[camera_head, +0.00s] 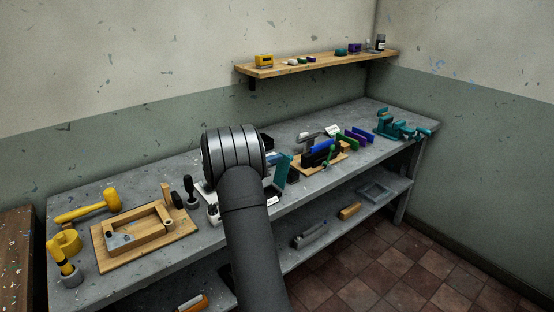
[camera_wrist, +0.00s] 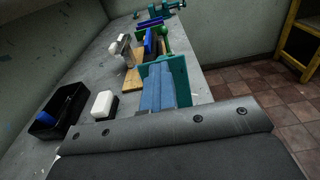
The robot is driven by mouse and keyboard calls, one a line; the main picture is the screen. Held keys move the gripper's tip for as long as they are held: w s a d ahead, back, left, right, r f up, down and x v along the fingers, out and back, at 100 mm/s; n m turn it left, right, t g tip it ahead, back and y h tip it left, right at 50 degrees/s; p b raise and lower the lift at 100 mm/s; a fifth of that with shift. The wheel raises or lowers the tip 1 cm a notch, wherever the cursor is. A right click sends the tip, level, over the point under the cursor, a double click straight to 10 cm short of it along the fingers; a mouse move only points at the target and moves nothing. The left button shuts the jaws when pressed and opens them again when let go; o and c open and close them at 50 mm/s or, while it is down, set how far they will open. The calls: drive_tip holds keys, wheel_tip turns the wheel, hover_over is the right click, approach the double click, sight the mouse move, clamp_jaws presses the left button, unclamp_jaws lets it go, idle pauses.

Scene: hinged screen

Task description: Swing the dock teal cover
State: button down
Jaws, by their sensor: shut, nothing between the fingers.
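The teal cover (camera_wrist: 181,80) stands as an upright panel at the front of the dock, near the bench's front edge. Beside it, the dock shows light blue-grey slabs (camera_wrist: 157,92). In the head view the teal panel (camera_head: 284,168) shows just right of my arm's wrist, which hides part of the dock. My gripper (camera_wrist: 165,126) fills the bottom of the wrist view as a dark bolted bar, on the near side of the dock. It is shut and empty; its fingertips are not clearly seen. Contact with the cover cannot be told.
A black bin (camera_wrist: 60,110) and a white block (camera_wrist: 104,104) lie left of the dock. A wooden stand (camera_head: 322,164) with a blue item is beyond it, then a teal vise (camera_head: 400,125). A wooden jig (camera_head: 145,236) lies left. A wall shelf (camera_head: 320,64) hangs above.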

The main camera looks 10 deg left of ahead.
drive_tip(key=shift+s+a+r, duration=0.25)
drive_tip(key=shift+s+a, duration=0.2)
drive_tip(key=shift+s+a+r, duration=0.2)
drive_tip(key=shift+s+a, duration=0.2)
drive_tip(key=shift+s, duration=0.05)
drive_tip(key=c, duration=1.7)
unclamp_jaws()
drive_tip(key=v, duration=1.7)
drive_tip(key=shift+s+a+r, duration=0.15)
